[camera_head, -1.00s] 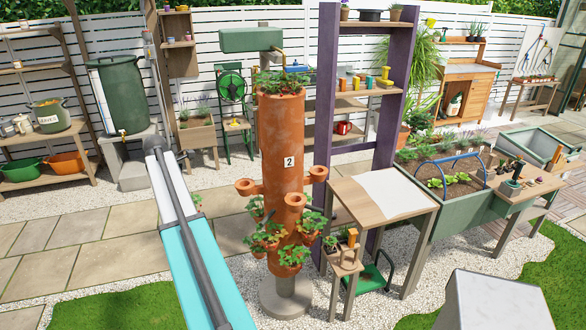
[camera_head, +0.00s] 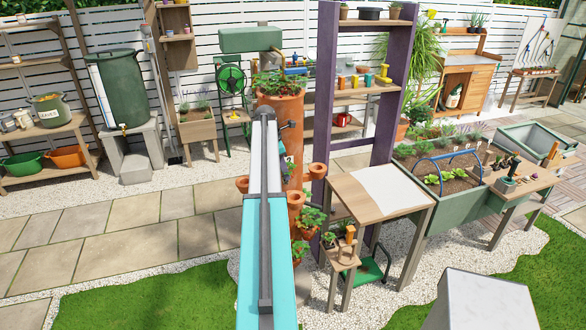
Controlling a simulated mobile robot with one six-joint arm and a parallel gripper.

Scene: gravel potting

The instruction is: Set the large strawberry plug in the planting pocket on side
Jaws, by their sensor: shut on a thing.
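A terracotta planting tower (camera_head: 296,108) stands upright behind my arm, with strawberry plants (camera_head: 272,84) growing at its top. Cup-like planting pockets stick out from its sides: one at the left (camera_head: 242,184), one at the right (camera_head: 317,170), and one lower in front (camera_head: 295,199). Leafy plants (camera_head: 311,218) grow in lower pockets. My arm runs up the picture in front of the tower and hides its middle and much of its number tag. My gripper and anything in it are hidden beyond the arm. I cannot pick out the large strawberry plug.
A small wooden stand (camera_head: 344,259) with potted plants is right of the tower, beside a wooden table (camera_head: 372,203). A purple shelf frame (camera_head: 327,100) rises behind. A green raised planter (camera_head: 452,213) stands further right. Paving and grass at the left are open.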

